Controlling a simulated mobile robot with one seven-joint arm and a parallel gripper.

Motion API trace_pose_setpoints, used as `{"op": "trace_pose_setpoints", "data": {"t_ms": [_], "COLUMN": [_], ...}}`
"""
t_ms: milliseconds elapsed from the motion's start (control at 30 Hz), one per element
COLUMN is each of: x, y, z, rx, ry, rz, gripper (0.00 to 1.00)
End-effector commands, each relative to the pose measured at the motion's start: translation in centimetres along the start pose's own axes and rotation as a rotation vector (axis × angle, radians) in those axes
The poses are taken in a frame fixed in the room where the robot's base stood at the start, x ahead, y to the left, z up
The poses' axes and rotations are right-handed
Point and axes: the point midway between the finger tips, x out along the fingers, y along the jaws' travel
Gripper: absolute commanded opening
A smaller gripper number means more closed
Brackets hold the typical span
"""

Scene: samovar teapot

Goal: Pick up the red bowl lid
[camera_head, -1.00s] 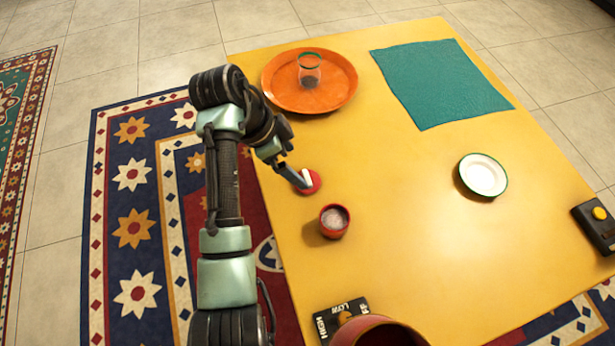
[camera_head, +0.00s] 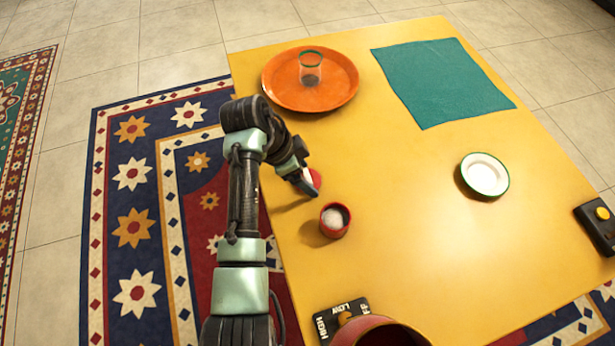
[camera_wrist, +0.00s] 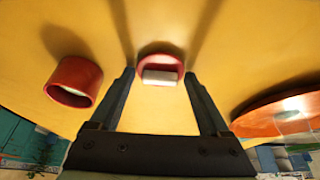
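The red bowl lid (camera_head: 316,178) lies on the yellow table near its left edge, partly hidden by my gripper in the head view. The wrist view shows the lid (camera_wrist: 145,62) as a red disc with a pale block-like handle (camera_wrist: 160,77). My gripper (camera_wrist: 159,75) is open, with one finger on each side of the handle in that picture. I cannot tell whether the fingers touch the lid. The gripper (camera_head: 309,190) is low by the lid in the head view. The red bowl (camera_head: 335,221), holding white contents, stands uncovered just below the lid.
The yellow table (camera_head: 410,210) has clear room to the right. An orange tray (camera_head: 285,92) with a glass (camera_head: 311,66) is at the back. There are a teal cloth (camera_head: 440,85), a white plate (camera_head: 485,174), a control panel (camera_head: 340,314) and a red rim (camera_head: 375,325) at the front.

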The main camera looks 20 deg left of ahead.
Motion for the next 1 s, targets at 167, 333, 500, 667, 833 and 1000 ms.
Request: {"op": "trace_pose_setpoints", "data": {"t_ms": [167, 333, 500, 667, 833, 1000], "x": [0.0, -0.1, -0.1, -1.3, -4.5, -7.4], "y": [0.0, 0.0, 0.0, -0.1, -0.1, -0.1], "z": [0.0, 0.0, 0.0, -0.6, -1.9, -3.1], "rx": [0.000, 0.000, 0.000, 0.002, 0.003, 0.002], "ry": [0.000, 0.000, 0.000, 0.001, 0.002, 0.001], "rz": [0.000, 0.000, -0.001, -0.003, -0.005, -0.003], "gripper": [0.46, 0.21, 0.20, 0.20, 0.20, 0.20]}}
